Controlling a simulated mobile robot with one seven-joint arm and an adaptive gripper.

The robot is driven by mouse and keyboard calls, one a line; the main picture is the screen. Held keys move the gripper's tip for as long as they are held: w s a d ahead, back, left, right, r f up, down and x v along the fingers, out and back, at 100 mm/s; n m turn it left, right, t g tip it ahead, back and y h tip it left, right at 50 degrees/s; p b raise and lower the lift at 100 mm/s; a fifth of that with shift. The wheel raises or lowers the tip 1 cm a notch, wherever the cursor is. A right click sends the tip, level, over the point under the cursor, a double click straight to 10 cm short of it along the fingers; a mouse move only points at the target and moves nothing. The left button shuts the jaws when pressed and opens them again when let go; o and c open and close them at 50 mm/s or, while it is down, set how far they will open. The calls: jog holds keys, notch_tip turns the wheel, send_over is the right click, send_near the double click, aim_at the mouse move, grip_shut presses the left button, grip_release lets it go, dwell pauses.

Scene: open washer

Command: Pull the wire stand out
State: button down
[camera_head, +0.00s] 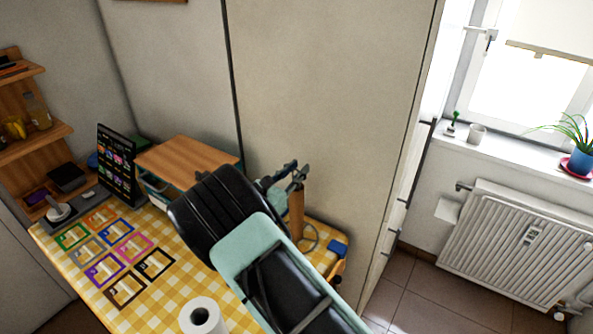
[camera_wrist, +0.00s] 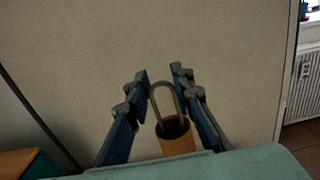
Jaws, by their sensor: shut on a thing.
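A grey wire arch, the top of the wire stand (camera_wrist: 163,86), stands between my fingers in the wrist view. Its legs run down into the open top of a tan tube (camera_wrist: 177,143). In the head view my gripper (camera_head: 285,178) is above the upright tan tube (camera_head: 297,214), near the table's far right end. A grey wire curve (camera_head: 312,239) shows low beside the tube. My arm hides part of this area.
The yellow checked table (camera_head: 170,262) holds coloured frames, a dark display board (camera_head: 119,165), a wooden-topped box (camera_head: 187,160) and a white roll (camera_head: 201,318). A blue item (camera_head: 338,246) lies near the right edge. A tall pale panel (camera_head: 330,90) stands close behind the tube.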

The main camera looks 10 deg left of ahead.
jog(key=shift+s, duration=0.1)
jog(key=b+v, duration=0.2)
jog(key=v, duration=2.3)
jog(key=shift+a, duration=0.1)
jog(key=c, duration=1.8)
grip_release()
jog(key=shift+c, duration=0.2)
jog(key=v, duration=1.2)
